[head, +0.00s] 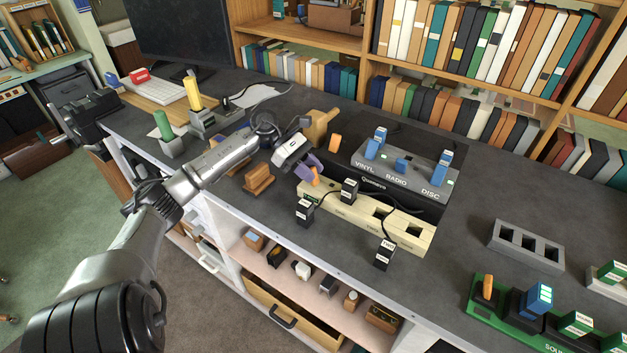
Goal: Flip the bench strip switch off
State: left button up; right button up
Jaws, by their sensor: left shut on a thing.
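The bench strip (410,236) is a long cream power strip lying on the dark bench, with several sockets. An orange rocker or lever switch (315,179) stands at its left end. My left gripper (311,167), with purple fingers, reaches in from the left and is shut on this switch. The fingers hide part of the switch, so I cannot tell its on or off position. Black labelled plugs stand at the strip: one (349,190) on it, others (304,211) (384,254) in front of it. My right gripper is not in view.
A grey selector box (405,168) marked VINYL, RADIO and DISC with blue levers stands behind the strip. A wooden block (259,180) sits left of the gripper. A grey three-slot block (525,246) and a green board (480,305) lie to the right.

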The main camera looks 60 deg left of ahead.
pick_arm(q)
jog(key=shift+s+a+f+h+b, duration=0.1)
jog(key=shift+a+h+b, duration=0.1)
jog(key=shift+h+b, duration=0.45)
jog(key=shift+t, duration=0.3)
jog(key=o, duration=0.9)
jog(key=shift+b+v, duration=1)
jog(key=shift+v, duration=5.9)
